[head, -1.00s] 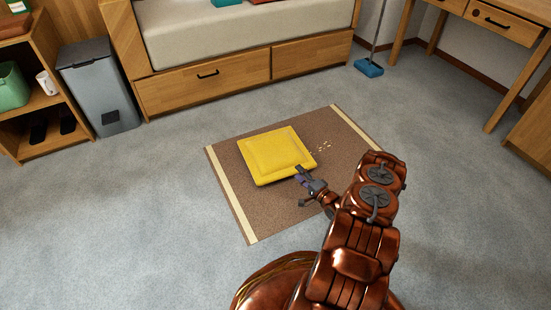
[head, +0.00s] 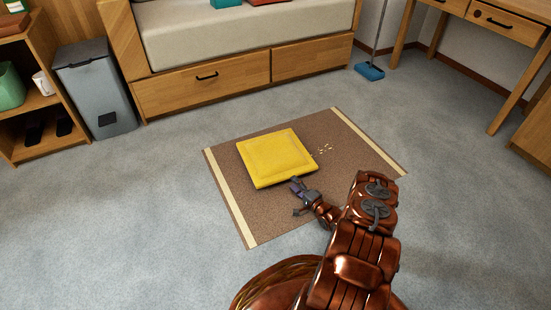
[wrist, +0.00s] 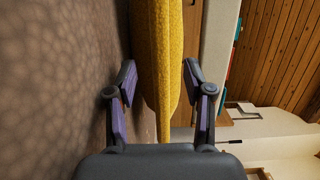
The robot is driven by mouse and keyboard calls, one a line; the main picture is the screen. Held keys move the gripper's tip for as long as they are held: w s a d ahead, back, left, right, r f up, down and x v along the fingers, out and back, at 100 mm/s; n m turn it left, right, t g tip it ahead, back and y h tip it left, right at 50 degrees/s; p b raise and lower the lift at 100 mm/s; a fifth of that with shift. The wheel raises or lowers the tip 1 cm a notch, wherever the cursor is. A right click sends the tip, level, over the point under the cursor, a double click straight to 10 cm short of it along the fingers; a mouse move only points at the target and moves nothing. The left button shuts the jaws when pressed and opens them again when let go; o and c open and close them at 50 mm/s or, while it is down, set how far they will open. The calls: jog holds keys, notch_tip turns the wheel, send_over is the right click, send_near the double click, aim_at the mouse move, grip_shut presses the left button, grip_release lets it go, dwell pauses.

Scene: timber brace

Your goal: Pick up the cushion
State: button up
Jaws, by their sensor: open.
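The yellow square cushion (head: 275,157) lies flat on the brown rug in the head view. My gripper (head: 297,195) is low over the rug at the cushion's near right edge. In the wrist view the cushion (wrist: 157,60) fills the upper middle, with its edge reaching in between the two open fingers of my gripper (wrist: 158,95). Both purple finger pads stand apart from the cushion, with a gap on each side.
The brown rug (head: 222,185) has pale end strips and small light crumbs (head: 325,148) right of the cushion. A bed with drawers (head: 205,85) stands behind. A grey bin (head: 100,95) and shelf are at left, a blue broom (head: 369,71) and desk at right. Carpet around is clear.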

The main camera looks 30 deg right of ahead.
aim_at(288, 178)
jog(key=w, duration=0.1)
jog(key=w+b, duration=0.1)
jog(key=w, duration=0.1)
jog(key=shift+w+a+f, duration=0.1)
jog(key=shift+w+a, duration=0.15)
jog(key=shift+w+b, duration=0.35)
jog(key=shift+w, duration=0.15)
jog(key=shift+c, duration=0.2)
grip_shut()
